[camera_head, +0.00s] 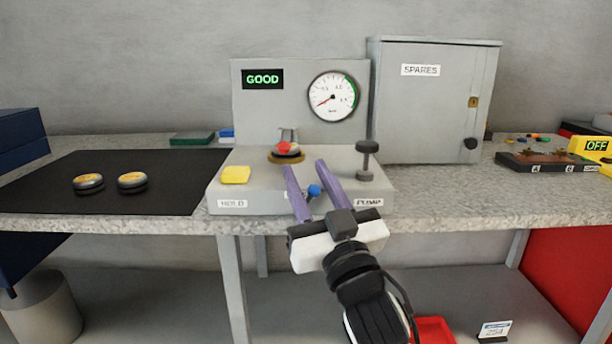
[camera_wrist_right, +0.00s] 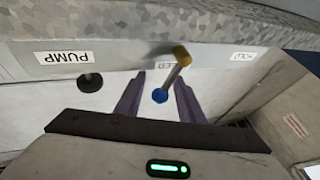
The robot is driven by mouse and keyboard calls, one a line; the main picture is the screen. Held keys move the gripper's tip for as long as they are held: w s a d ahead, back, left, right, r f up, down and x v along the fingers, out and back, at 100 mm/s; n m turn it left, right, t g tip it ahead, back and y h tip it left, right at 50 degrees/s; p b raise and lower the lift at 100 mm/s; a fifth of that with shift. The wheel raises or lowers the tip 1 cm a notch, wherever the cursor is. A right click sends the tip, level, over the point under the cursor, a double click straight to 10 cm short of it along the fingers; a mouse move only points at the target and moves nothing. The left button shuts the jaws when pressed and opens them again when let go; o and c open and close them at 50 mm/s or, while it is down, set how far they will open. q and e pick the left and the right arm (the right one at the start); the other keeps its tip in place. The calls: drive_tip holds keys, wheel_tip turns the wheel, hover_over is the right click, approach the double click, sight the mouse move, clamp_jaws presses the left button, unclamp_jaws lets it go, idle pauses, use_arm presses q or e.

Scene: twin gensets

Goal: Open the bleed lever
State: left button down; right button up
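The bleed lever (camera_head: 314,191) has a blue round knob and sits at the front of the grey test stand (camera_head: 262,206), between the HOLD and PUMP labels. In the right wrist view the lever (camera_wrist_right: 171,78) shows as a grey rod between a gold end and the blue knob. My right gripper (camera_head: 304,168) is open, its two purple fingers spread. The blue knob appears between the fingers in both views, with gaps on both sides; I cannot tell whether either finger touches it. The BLEED label is partly hidden. My left gripper is not in view.
The stand also has a yellow button (camera_head: 236,175), a red-topped piece on a brass ring (camera_head: 286,153), a black pump knob (camera_head: 367,147), a gauge (camera_head: 333,97) and a GOOD display (camera_head: 262,79). A SPARES cabinet (camera_head: 431,108) stands right. Two pucks lie on the black mat (camera_head: 150,165).

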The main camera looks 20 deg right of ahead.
drive_tip(key=shift+w+r, duration=0.25)
drive_tip(key=shift+w, duration=0.3)
